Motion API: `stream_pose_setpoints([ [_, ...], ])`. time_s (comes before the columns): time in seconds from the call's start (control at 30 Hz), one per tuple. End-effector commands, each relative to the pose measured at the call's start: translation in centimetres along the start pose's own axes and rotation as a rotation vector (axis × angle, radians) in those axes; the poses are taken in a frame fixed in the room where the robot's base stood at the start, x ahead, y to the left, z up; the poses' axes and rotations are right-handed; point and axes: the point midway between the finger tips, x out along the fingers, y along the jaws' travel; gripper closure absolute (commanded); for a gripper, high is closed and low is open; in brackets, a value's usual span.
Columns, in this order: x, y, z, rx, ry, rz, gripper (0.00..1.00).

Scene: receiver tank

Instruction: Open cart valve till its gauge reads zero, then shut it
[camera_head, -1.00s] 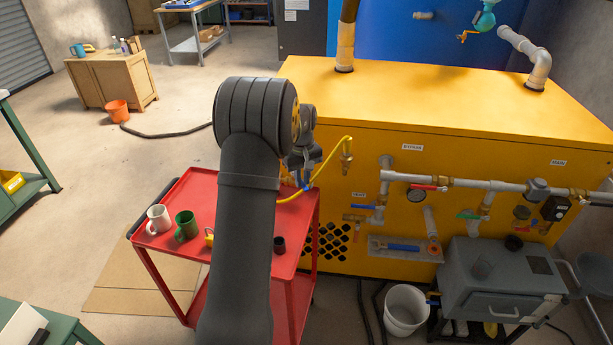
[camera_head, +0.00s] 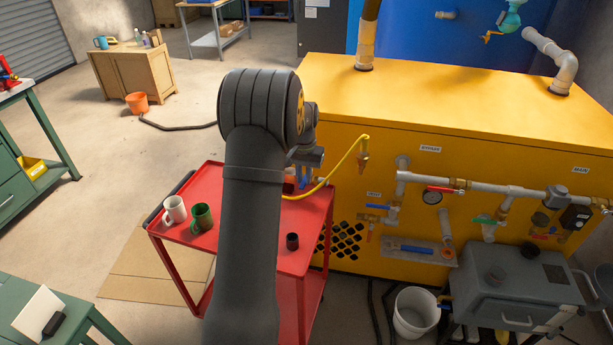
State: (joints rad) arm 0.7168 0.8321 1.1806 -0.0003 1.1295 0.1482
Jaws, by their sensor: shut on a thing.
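My gripper (camera_head: 303,180) is at the far end of my arm, low over the right back part of the red cart (camera_head: 262,257). My arm covers much of it. It is shut on a small part there, by the lower end of a yellow hose (camera_head: 345,165). That part seems to be the cart valve, but its handle and its angle are hidden. A small dark red shape (camera_head: 290,187) shows beside the gripper. I cannot see the cart valve's gauge or read it.
A white mug (camera_head: 174,210), a green mug (camera_head: 202,217) and a dark cup (camera_head: 292,241) stand on the cart. The yellow tank housing (camera_head: 455,100) with pipes, coloured valve handles and a round gauge (camera_head: 432,197) is at right. A white bucket (camera_head: 416,312) stands on the floor.

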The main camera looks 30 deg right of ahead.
Motion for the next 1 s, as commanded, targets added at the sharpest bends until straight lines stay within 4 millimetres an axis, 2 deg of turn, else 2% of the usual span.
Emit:
stream_pose_setpoints([
  [0.53,-0.16,-0.29,-0.09,0.026,0.003,-0.002,1.00],
  [0.57,-0.16,-0.29,-0.09,0.026,0.003,-0.002,0.81],
  [0.67,-0.14,-0.27,-0.08,0.026,0.003,-0.002,0.63],
  [1.0,-0.39,-0.20,-0.06,0.025,0.002,-0.001,0.63],
])
